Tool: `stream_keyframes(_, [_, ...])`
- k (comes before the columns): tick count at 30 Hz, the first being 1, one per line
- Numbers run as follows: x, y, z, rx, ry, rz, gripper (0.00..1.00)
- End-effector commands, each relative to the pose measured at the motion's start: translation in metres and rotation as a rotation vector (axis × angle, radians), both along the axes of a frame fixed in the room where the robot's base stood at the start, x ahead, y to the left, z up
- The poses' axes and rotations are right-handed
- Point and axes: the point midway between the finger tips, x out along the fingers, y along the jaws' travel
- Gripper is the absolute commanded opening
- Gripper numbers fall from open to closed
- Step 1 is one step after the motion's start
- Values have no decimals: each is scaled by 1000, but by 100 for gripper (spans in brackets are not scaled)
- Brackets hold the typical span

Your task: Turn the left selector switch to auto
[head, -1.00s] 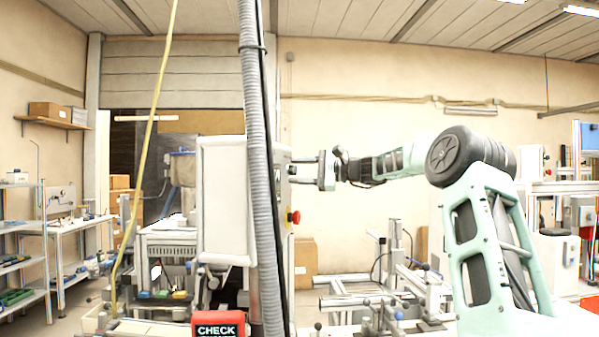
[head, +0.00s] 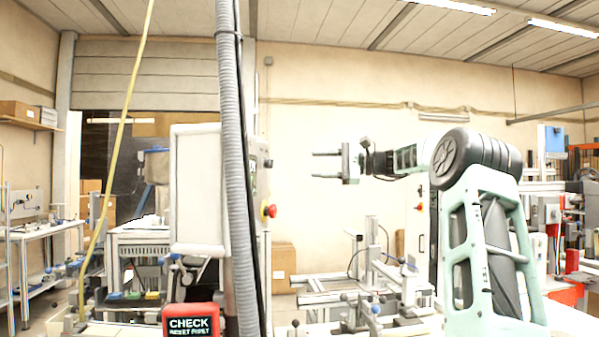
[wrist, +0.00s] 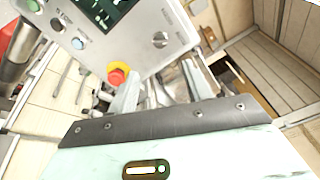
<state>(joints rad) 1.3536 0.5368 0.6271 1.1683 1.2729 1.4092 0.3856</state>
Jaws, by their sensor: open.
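The control panel (wrist: 140,22) fills the top of the wrist view at a tilt. It carries a grey selector knob (wrist: 160,40) at right, another knob (wrist: 57,24) at left, and a red emergency stop (wrist: 117,74) on a yellow ring. Which knob is the task's left selector switch, and its setting, I cannot tell. In the head view the panel (head: 257,180) shows nearly edge-on, with its red stop (head: 269,211) jutting right. My gripper (head: 316,165) is open and empty, its fingers pointing at the panel with a gap between. Its fingers also show in the wrist view (wrist: 160,74).
A grey corrugated hose (head: 232,120) hangs in front of the panel's box (head: 197,190). A red CHECK sign (head: 192,321) stands below. A bench with metal fixtures (head: 365,295) lies under my arm. Air between gripper and panel is clear.

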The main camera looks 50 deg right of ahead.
Motion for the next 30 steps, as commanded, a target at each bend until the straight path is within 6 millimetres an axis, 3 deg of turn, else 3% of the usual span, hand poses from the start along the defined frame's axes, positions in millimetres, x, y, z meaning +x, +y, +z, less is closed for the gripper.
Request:
stream_keyframes(3, [-17,-13,-2,-2,-1,-3,49])
stream_keyframes(9, [-33,-24,-1,-1,1,0,49])
stream_keyframes(30, [-35,-25,0,-1,1,0,49])
